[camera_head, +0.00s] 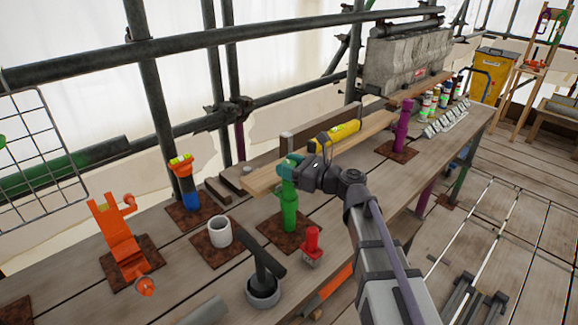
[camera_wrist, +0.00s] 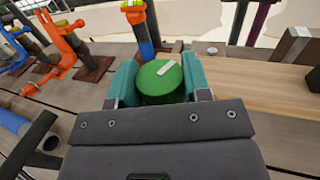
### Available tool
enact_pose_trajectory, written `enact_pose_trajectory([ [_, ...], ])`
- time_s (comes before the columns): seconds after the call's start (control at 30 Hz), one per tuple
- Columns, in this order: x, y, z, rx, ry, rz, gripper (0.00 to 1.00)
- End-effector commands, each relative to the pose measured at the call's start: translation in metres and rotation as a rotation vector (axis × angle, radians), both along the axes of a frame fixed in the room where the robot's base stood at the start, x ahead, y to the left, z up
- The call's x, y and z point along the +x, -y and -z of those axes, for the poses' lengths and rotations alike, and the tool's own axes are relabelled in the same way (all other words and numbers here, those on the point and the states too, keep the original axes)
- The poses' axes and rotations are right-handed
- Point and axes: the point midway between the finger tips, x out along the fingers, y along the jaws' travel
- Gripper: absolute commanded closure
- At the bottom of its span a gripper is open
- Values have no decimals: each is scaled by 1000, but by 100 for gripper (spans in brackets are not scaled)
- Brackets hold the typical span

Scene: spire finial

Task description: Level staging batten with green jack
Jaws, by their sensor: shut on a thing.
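The green jack (camera_head: 290,208) stands upright on a rusty base plate on the bench. My gripper (camera_head: 288,166) is shut around its top; in the wrist view the round green cap (camera_wrist: 158,84) sits between the teal fingers. The pale wooden batten (camera_head: 263,180) runs from beside the jack's top toward the purple jack (camera_head: 402,122) at the back right. It also shows right of the fingers in the wrist view (camera_wrist: 262,80). A yellow level-like tool (camera_head: 340,132) lies along the batten. Whether the batten touches the green jack is hidden by my gripper.
An orange jack (camera_head: 122,240), a blue-and-orange post (camera_head: 187,183), a white cup (camera_head: 220,232), a dark hammer-like tool (camera_head: 262,262) and a small red-topped item (camera_head: 312,243) crowd the bench around the green jack. Scaffold tubes (camera_head: 190,58) run behind.

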Motion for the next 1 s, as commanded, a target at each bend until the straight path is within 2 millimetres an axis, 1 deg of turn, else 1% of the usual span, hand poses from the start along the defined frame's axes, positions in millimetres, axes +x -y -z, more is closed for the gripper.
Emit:
enact_pose_trajectory([
  [0.03, 0, 0, 0, 0, 0, 0, 70],
  [0.13, 0, 0, 0, 0, 0, 0, 79],
  [0.37, -1, 0, 0, 0, 0, 12, 80],
  [0.57, -2, 0, 0, 0, 0, 77, 80],
  [0.77, -3, -1, 0, 0, 0, 208, 80],
  [1.0, -3, -1, 0, 0, 0, 425, 80],
])
